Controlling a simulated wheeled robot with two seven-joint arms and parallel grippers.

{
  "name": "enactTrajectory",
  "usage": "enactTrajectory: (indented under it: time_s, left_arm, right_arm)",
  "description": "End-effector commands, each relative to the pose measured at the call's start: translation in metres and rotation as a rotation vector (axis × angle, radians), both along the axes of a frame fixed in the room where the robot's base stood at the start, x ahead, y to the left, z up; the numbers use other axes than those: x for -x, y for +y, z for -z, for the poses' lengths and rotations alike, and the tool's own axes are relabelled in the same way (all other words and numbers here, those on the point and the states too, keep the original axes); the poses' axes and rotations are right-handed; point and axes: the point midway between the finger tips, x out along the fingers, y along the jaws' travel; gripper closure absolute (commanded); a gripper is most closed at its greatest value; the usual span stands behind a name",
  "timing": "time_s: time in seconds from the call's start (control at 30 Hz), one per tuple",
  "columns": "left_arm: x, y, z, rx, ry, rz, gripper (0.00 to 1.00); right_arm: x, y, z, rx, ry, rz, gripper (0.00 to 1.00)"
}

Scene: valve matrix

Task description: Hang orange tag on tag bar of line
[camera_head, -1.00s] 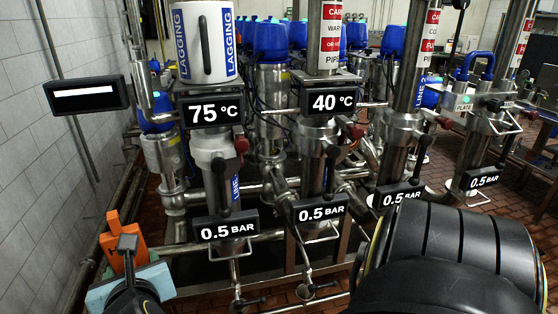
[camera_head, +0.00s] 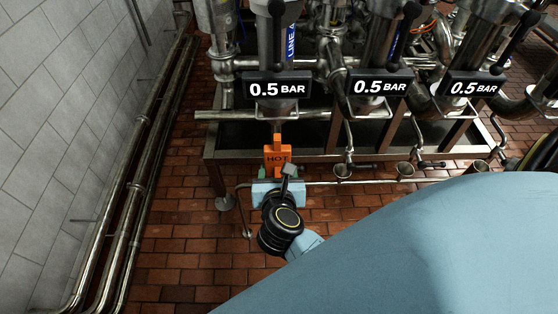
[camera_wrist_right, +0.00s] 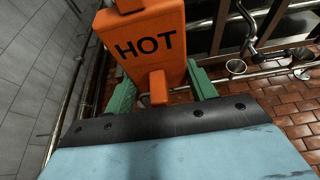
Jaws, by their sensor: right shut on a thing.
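The orange tag (camera_head: 277,155), marked HOT, is held upright by my right gripper (camera_head: 278,174) below the left 0.5 BAR display. In the right wrist view the tag (camera_wrist_right: 148,45) stands between the green fingers of my right gripper (camera_wrist_right: 160,88), which is shut on it. The tag's narrow top end reaches up near a horizontal metal bar (camera_head: 225,115) under the display. I cannot tell whether tag and bar touch, or whether this is the tag bar. My left gripper is not in view.
Several 0.5 BAR displays, the left one (camera_head: 277,85) nearest the tag, hang over a metal frame (camera_head: 215,175). A thin low pipe (camera_head: 380,181) runs right of the gripper. Wall pipes (camera_head: 130,200) run along the left. Brick floor (camera_head: 180,245) is open between.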

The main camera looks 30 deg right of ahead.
Motion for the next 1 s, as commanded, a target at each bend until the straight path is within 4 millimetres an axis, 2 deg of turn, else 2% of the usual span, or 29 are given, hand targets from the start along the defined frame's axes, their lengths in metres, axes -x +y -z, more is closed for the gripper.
enactTrajectory:
  time_s: [0.23, 1.0]
  left_arm:
    - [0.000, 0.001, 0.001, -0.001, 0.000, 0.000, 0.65]
    - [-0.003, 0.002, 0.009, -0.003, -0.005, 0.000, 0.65]
  right_arm:
    - [-0.006, -0.006, 0.005, -0.001, -0.003, -0.001, 0.74]
    - [-0.059, -0.038, 0.004, 0.000, -0.002, -0.001, 0.74]
